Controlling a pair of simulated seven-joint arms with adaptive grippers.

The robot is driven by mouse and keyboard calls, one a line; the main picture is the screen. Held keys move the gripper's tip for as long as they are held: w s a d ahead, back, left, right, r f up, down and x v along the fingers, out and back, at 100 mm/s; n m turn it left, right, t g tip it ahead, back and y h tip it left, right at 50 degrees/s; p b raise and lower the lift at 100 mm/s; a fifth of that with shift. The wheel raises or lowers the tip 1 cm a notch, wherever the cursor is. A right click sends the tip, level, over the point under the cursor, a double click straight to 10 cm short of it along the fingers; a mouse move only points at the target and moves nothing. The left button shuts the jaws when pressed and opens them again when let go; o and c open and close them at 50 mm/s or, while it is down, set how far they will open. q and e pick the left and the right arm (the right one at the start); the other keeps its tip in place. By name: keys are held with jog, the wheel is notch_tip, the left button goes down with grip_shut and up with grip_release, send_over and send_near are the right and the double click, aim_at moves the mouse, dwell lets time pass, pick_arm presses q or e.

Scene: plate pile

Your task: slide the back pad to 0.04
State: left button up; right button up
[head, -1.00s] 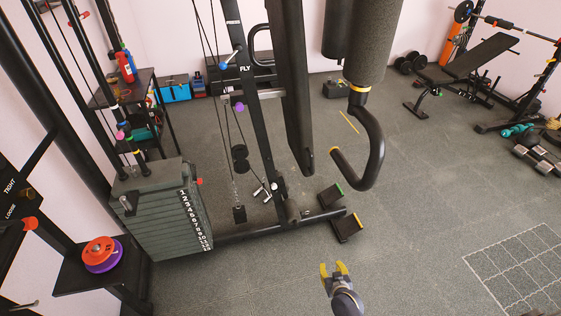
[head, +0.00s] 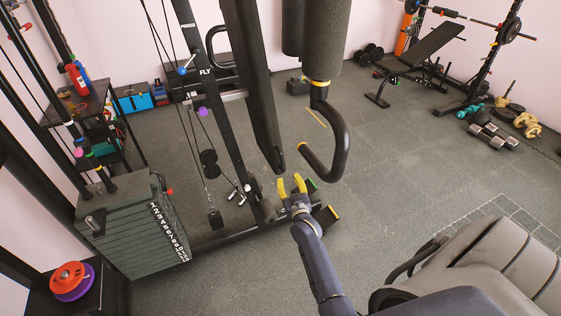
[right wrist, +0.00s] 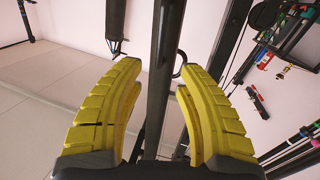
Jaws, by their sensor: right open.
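The back pad (head: 250,85) is the long dark upright slab on the fly machine in the head view, beside the machine's post (head: 208,95). My right gripper (head: 290,182) is open, its yellow fingers pointing up just below the pad's lower end. They appear empty. In the right wrist view the yellow fingers (right wrist: 157,66) stand wide apart with a dark upright bar (right wrist: 168,75) between them in the picture; I cannot tell its distance or whether it is the pad. My left gripper is out of view.
A curved handle (head: 338,140) hangs under a thick roller (head: 327,40), right of the gripper. A pedal (head: 326,217) sits low beside my right wrist. The weight stack (head: 135,225) stands at the left. Open floor (head: 410,165) lies to the right.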

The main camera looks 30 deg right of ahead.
aim_at(282, 161)
jog(key=x, duration=1.2)
jog(key=shift+w, duration=0.2)
jog(key=shift+c, duration=0.5)
grip_shut()
